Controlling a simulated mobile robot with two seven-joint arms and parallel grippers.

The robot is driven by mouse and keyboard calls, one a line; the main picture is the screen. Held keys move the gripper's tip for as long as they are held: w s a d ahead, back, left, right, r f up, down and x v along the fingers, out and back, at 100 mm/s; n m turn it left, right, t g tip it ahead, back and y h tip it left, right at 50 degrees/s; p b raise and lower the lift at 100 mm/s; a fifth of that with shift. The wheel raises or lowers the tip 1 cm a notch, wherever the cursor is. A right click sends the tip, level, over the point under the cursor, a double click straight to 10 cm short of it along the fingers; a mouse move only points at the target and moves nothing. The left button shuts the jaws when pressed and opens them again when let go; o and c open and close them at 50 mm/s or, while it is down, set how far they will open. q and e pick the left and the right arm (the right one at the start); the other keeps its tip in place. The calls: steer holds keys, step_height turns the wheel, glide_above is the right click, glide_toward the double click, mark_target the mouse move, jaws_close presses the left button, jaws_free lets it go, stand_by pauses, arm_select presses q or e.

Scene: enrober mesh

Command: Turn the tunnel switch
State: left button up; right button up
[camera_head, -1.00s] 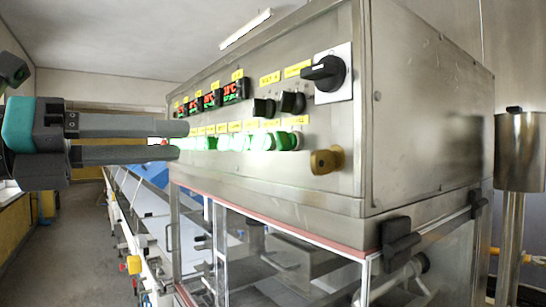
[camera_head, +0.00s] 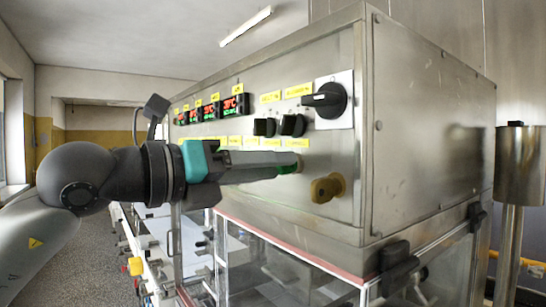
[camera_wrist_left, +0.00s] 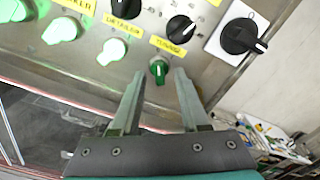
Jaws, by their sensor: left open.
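A green switch with a pale pointer line (camera_wrist_left: 159,70) sits at the right end of the panel's lower row. The yellow label above it (camera_wrist_left: 167,45) seems to read "tunnel", but it is small. My left gripper (camera_wrist_left: 159,76) is open, with one finger on each side of this switch in the left wrist view. I cannot tell whether the fingers touch it. In the head view, the left gripper (camera_head: 292,162) reaches the panel from the left and hides most of the lower row. A sliver of green switch (camera_head: 288,169) shows at its fingertips. My right gripper is not in view.
Close above are two black knobs (camera_head: 292,125) and a large black rotary switch (camera_head: 324,100) on a white plate. Lit green switches (camera_wrist_left: 113,50) continue along the row. Red displays (camera_head: 235,105) stand farther left.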

arm_select(q)
steer(key=shift+w+d, duration=0.3)
steer(key=shift+d, duration=0.1)
jaws_close()
